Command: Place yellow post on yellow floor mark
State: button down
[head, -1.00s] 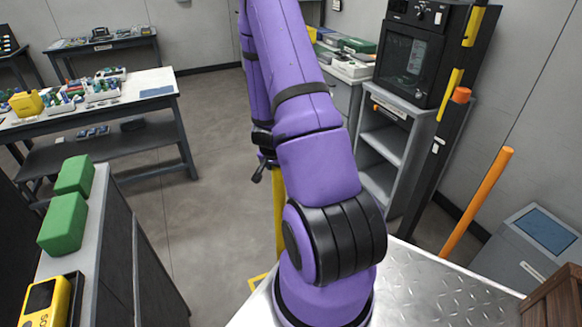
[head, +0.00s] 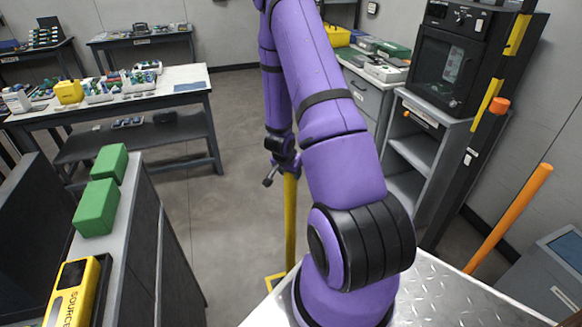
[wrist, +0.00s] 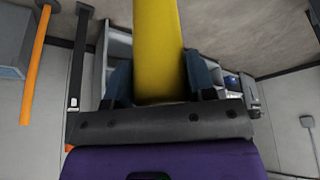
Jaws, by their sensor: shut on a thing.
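A yellow post (head: 290,222) stands upright below my gripper (head: 287,165) in the head view, partly hidden by my purple arm. In the wrist view my gripper (wrist: 160,88) is shut on the yellow post (wrist: 159,45), with a dark finger on each side of it. I cannot tell whether the post touches the floor.
A cabinet with two green blocks (head: 97,207) and a yellow device (head: 72,293) stands at left. A workbench (head: 120,105) stands behind. A grey shelf unit (head: 414,150) and an orange post (head: 510,218) stand at right. The floor between is clear.

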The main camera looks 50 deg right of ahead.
jog(key=shift+f, duration=0.3)
jog(key=shift+c, duration=2.3)
grip_release()
jog(key=shift+f, duration=0.15)
jog(key=a+r+n+t+y, duration=0.1)
jog(key=a+r+n+y, duration=0.1)
jog(key=a+r, duration=0.65)
jog(key=w+a+r+n+t+y, duration=0.1)
jog(key=a+r+n+t+y, duration=0.15)
jog(key=a+r, duration=0.65)
jog(key=a+r+n+t+y, duration=0.1)
jog(key=a+r+n, duration=0.3)
jog(key=r, duration=1)
jog(key=s+a+r+n, duration=0.3)
jog(key=s+r, duration=0.4)
jog(key=s, duration=0.3)
jog(key=s+a+r+n+h, duration=0.1)
jog(key=s+a+r+n, duration=0.3)
jog(key=s, duration=0.5)
notch_tip(320, 180, up, 3)
jog(key=shift+s+a+f, duration=0.1)
jog(key=shift+s+a, duration=0.25)
jog(key=shift+a, duration=0.85)
